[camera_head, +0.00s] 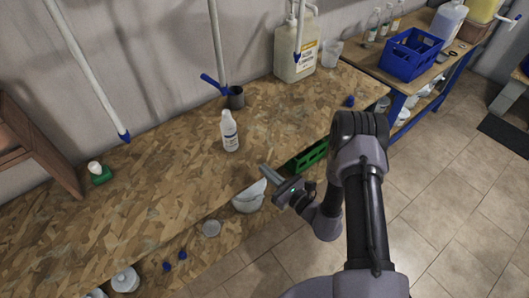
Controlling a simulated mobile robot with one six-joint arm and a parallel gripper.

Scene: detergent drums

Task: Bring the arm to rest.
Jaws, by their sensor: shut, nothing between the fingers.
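My arm (363,200) rises from the bottom of the view and bends over at the top, beside the front edge of the chipboard bench (170,165). My gripper (265,171) points up and to the left near that edge. Its fingers are shut with nothing between them. A white bottle with a label (229,132) stands upright on the bench, apart from the fingers and beyond them. My arm partly hides a green crate (309,156) by the bench edge.
White bowls (249,197) show below the gripper. A large jug (295,52), a dark cup (235,97) and hanging pipes (217,40) are at the back. A blue crate (411,54) stands on another table. Tiled floor (440,190) at right is clear.

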